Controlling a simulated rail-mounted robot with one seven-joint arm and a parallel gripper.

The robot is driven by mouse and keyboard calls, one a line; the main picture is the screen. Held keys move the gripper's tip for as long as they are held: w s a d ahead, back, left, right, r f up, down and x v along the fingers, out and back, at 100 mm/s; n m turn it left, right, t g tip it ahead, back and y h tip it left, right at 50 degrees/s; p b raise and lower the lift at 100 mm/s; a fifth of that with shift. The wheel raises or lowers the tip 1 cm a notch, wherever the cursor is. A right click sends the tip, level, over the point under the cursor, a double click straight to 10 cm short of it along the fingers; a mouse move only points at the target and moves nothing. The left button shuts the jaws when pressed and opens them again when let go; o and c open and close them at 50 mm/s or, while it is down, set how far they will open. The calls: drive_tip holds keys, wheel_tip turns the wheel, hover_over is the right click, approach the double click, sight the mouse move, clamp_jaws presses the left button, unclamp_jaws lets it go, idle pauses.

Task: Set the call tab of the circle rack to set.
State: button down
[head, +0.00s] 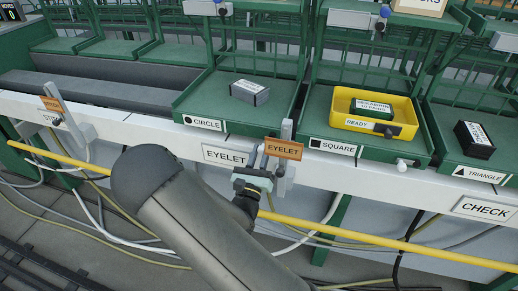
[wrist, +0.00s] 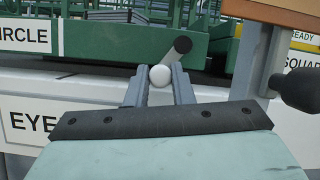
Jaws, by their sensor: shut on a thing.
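The circle rack (head: 203,123) is a green shelf with a white CIRCLE plate; its label also shows at the left of the wrist view (wrist: 27,36). In the wrist view a white round knob (wrist: 160,75), with a dark rod end just above it, sits between my fingertips below the rack's front edge. It appears to be the circle rack's call tab. My gripper (head: 259,168) is shut on it, at the rail just left of the orange EYELET sign. In the head view the knob is hidden by my gripper. I cannot tell the tab's setting.
The orange EYELET sign (head: 284,149) on grey posts stands close right of my gripper, with a dark knob (wrist: 300,90) nearby. The square rack holds a yellow tray (head: 402,127); a white knob (head: 403,163) hangs below.

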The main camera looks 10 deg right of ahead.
drive_tip(key=shift+s+d+f+n+y+p, duration=0.15)
drive_tip(key=shift+n+y+p, duration=0.15)
drive_tip(key=shift+n+p, duration=0.35)
drive_tip(key=c, duration=1.3)
unclamp_jaws()
drive_tip(key=shift+o, duration=0.2)
drive_tip(key=shift+s, duration=0.1)
drive_tip(key=v, duration=1.7)
drive_tip(key=shift+f+b, duration=0.2)
drive_tip(key=shift+b, duration=0.15)
